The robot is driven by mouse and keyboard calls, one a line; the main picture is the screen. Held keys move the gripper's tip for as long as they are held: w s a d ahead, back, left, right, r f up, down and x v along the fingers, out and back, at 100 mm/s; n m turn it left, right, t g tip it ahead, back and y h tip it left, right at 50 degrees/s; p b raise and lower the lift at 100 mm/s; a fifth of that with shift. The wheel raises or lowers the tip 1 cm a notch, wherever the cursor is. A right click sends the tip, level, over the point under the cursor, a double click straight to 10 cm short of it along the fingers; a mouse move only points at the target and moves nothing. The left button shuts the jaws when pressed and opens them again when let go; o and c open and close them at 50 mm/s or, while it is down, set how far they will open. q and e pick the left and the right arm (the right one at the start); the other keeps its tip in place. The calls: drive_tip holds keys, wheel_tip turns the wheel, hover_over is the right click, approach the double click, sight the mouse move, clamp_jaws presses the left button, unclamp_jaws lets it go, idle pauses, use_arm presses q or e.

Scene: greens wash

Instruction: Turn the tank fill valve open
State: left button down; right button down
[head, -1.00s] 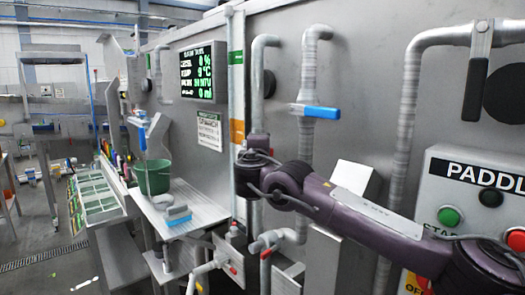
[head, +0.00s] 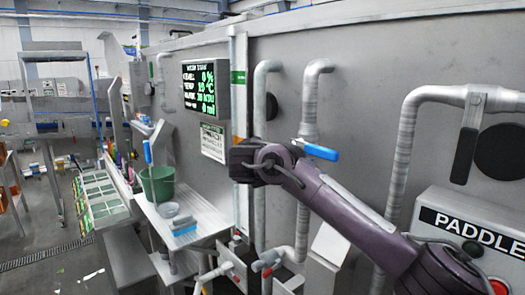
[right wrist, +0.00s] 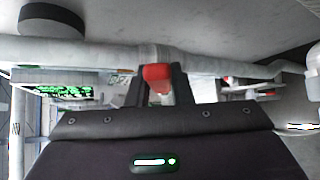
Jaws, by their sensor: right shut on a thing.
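In the right wrist view, my right gripper (right wrist: 159,88) is shut on a red valve handle (right wrist: 157,76), with one dark finger on each side. The handle sits against a grey pipe (right wrist: 90,52). In the head view, my right arm reaches in from the right and its wrist (head: 258,162) is in front of the tank wall's pipes. Its fingers and the held handle are hidden there. A blue lever (head: 320,151) sticks out to the right from another pipe (head: 312,100). I cannot read which valve is the tank fill. My left gripper is not in view.
A tank display (head: 206,87) reads 0 % and 0 ml. A green bucket (head: 158,184) stands on a metal shelf (head: 205,212). Red-handled fittings (head: 266,271) sit low on pipes. A PADDLE panel (head: 470,235) is at right. Open floor lies at left.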

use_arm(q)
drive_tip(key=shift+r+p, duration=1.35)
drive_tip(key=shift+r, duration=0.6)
use_arm(e)
drive_tip(key=shift+w+r+n+g, duration=0.3)
drive_tip(key=shift+r+g, duration=0.2)
drive_tip(key=shift+r, duration=0.15)
drive_tip(key=c, duration=1.5)
unclamp_jaws()
drive_tip(key=shift+o, duration=1.1)
drive_tip(key=shift+w+d+f, duration=0.1)
drive_tip(key=shift+w+f, duration=0.05)
drive_tip(key=shift+f, duration=0.05)
drive_tip(key=shift+s+a, duration=0.25)
drive_tip(key=shift+s, duration=0.05)
use_arm(q)
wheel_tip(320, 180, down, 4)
drive_tip(key=b, duration=0.3)
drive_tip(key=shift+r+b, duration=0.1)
drive_tip(key=shift+b, duration=0.3)
use_arm(e)
drive_tip(key=v, duration=0.7)
drive_tip(key=shift+r, duration=0.15)
